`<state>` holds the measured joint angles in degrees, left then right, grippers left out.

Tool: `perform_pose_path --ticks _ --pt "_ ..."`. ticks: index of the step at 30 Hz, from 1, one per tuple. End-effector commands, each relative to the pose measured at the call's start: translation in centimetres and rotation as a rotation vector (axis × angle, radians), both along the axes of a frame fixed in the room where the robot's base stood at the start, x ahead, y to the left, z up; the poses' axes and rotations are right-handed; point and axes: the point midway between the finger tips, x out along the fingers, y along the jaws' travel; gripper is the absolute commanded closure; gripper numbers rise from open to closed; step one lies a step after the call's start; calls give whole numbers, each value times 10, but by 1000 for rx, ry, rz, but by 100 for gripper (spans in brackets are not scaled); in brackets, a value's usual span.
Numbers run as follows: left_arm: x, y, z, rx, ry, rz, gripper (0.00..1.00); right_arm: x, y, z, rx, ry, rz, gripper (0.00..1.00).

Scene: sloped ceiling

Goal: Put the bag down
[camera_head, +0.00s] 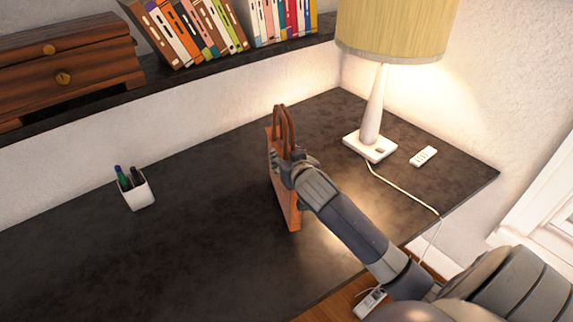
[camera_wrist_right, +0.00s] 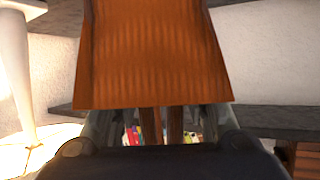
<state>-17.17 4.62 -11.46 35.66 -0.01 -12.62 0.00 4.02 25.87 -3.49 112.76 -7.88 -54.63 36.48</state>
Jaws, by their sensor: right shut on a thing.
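An orange-brown bag (camera_head: 283,193) with brown looped handles stands upright at the middle of the dark desk (camera_head: 220,225) in the head view. My right gripper (camera_head: 287,172) is shut on the bag near its top, by the handles. In the right wrist view the bag's orange side (camera_wrist_right: 155,60) fills the upper middle, and the handles run down between the fingers (camera_wrist_right: 160,130). I cannot tell whether the bag's bottom touches the desk. My left gripper is not in view.
A lamp (camera_head: 371,120) with a yellow shade and a white remote (camera_head: 423,156) are right of the bag. A white pen cup (camera_head: 137,193) stands at left. Books (camera_head: 190,30) and a wooden box (camera_head: 70,65) sit on the back shelf. The desk between cup and bag is clear.

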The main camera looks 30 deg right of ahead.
Motion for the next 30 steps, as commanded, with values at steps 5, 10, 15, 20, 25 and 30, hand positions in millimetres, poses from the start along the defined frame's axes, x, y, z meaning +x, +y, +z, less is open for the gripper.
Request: perform_pose_path --ticks 5,10,15,20,25,30 --pt "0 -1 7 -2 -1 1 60 0 0 -20 -3 0 1 100" --pt "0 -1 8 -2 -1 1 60 0 1 -28 -3 -4 2 100" --pt "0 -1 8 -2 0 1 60 0 1 -28 -3 -4 2 100" --pt "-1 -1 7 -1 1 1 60 -1 1 -34 -1 4 1 50" --pt "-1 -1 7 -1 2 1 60 -1 1 -34 -1 4 1 39" --pt "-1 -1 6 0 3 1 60 -1 1 -34 -1 5 1 39"
